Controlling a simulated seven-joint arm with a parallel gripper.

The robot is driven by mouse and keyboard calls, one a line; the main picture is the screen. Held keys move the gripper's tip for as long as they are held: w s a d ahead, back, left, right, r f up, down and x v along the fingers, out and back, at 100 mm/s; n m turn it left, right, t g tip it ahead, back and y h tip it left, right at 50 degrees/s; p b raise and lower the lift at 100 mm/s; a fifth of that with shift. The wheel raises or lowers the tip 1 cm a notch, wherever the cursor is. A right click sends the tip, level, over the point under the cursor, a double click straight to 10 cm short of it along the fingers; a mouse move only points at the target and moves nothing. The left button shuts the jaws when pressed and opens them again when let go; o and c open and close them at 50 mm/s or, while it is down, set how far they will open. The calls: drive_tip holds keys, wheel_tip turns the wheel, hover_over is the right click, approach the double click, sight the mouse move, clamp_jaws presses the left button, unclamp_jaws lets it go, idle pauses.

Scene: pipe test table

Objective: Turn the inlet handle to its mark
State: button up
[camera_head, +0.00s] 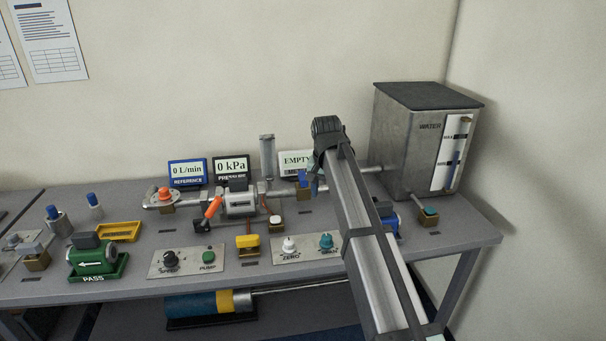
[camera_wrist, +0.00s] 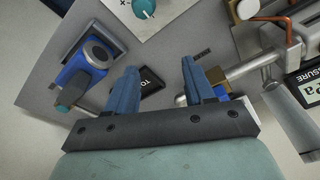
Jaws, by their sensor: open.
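A blue handle (camera_head: 303,177) sits on the pipe line left of my arm in the head view. I take it as the inlet handle, but no label confirms this. In the wrist view, a blue part with a brass block (camera_wrist: 216,76) shows on the pipe just beyond my right-hand finger, which partly covers it. My gripper (camera_wrist: 159,70) is open and empty, its two blue fingers apart above the table. A dark label (camera_wrist: 151,80) lies on the table between them. Whether a finger touches the handle cannot be told. I cannot make out the handle's mark.
A steel water tank (camera_head: 402,150) stands at the right. An orange handle (camera_head: 212,206) and a meter (camera_head: 240,205) are farther left along the pipe. A knob panel (camera_head: 307,253) lies in front. A blue fitting (camera_wrist: 86,63) is at the left in the wrist view.

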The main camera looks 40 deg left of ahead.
sight(303, 175)
drive_tip(key=w+a+r+n+g, duration=0.1)
drive_tip(key=w+a+r+n, duration=0.2)
drive_tip(key=w+a+r, duration=0.35)
drive_tip(key=w+a+r+n+g, duration=0.1)
drive_tip(key=w+a+r+n, duration=0.2)
drive_tip(key=a, duration=0.6)
drive_tip(key=shift+m+h, duration=0.3)
drive_tip(key=shift+h, duration=0.1)
drive_tip(key=f, duration=0.9)
drive_tip(key=w+f, duration=0.1)
drive_tip(key=f, duration=0.4)
drive_tip(key=shift+d, duration=0.15)
drive_tip(key=shift+r, duration=0.1)
clamp_jaws()
